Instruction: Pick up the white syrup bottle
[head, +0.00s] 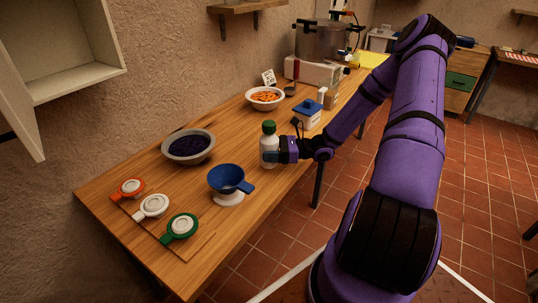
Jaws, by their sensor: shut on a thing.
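The white syrup bottle (267,152) with a green cap stands upright near the middle of the wooden table, by the front edge. My gripper (279,153) reaches it from the right and is shut on its body. The fingers are small in this view and partly merge with the bottle. I cannot tell whether the bottle's base touches the table.
A blue funnel (227,178) stands close to the left of the bottle. A bowl of dark fruit (189,146), a bowl of orange pieces (265,97) and a blue-lidded container (307,113) are nearby. Three coloured clip lids (152,206) lie at the near left.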

